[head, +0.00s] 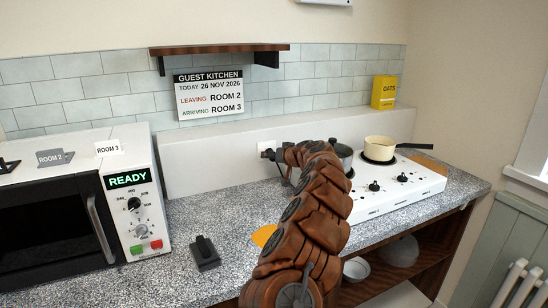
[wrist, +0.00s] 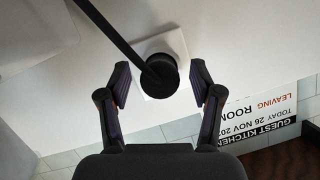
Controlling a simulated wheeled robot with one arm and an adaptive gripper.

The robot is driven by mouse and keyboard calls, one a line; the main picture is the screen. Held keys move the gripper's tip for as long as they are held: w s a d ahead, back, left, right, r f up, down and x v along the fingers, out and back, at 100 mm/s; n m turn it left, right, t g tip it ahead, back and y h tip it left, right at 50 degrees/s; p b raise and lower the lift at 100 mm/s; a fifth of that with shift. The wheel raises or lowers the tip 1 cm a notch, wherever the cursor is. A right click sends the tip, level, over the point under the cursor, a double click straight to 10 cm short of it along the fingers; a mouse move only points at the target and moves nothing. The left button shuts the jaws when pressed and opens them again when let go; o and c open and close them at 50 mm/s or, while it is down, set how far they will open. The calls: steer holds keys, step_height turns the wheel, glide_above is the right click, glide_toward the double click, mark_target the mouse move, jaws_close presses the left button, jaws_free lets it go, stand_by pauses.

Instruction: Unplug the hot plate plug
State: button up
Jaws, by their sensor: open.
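The hot plate plug (wrist: 160,76) is round and black, with a black cord running from it up and left in the wrist view. It sits in a white wall socket (wrist: 174,44); the socket plate also shows in the head view (head: 267,146). My gripper (wrist: 160,70) is open, with one finger on each side of the plug and a visible gap to each. In the head view my arm hides the plug and most of the gripper. The white hot plate (head: 399,197) stands on the counter at right.
A dark pot (head: 344,155) and a cream pan (head: 380,144) stand on the hot plate. A sign (head: 208,95) hangs below a wooden shelf (head: 215,50).

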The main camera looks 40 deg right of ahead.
jaws_close()
stand_by(0.8)
